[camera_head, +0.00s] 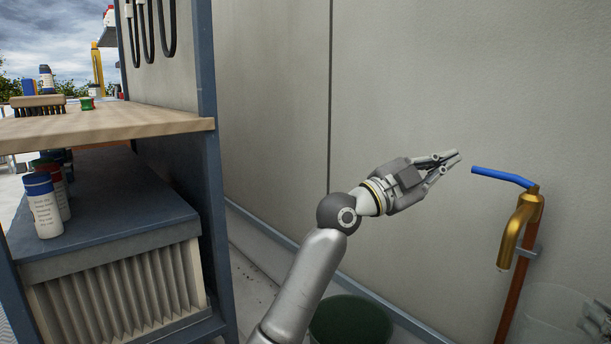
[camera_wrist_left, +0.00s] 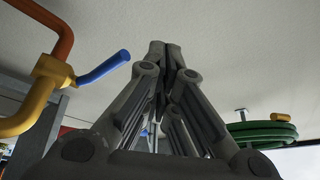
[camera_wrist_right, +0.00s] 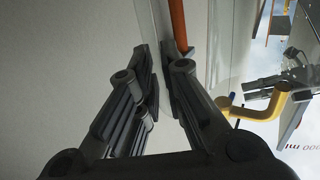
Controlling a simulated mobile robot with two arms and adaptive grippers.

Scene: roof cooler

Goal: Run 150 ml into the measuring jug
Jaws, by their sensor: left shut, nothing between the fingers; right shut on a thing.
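The brass tap (camera_head: 523,222) stands on a copper pipe by the wall, its spout pointing down. Its blue lever (camera_head: 500,176) sticks out to the left; the lever also shows in the left wrist view (camera_wrist_left: 104,67). My left gripper (camera_head: 456,160) is shut and empty, just left of the lever's free end and apart from it. The clear measuring jug (camera_head: 548,318) is at the lower right, below and to the right of the spout in the picture. My right gripper (camera_head: 597,316) is shut on its wall, seen in the right wrist view (camera_wrist_right: 166,75). No water shows; the jug's base is cut off.
A blue-framed shelf with a wooden top (camera_head: 110,123) stands at the left, holding a brush (camera_head: 38,106) and several cans. A dark green round thing (camera_head: 350,320) is on the floor below my left arm. A green hose (camera_wrist_left: 262,134) shows in the left wrist view.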

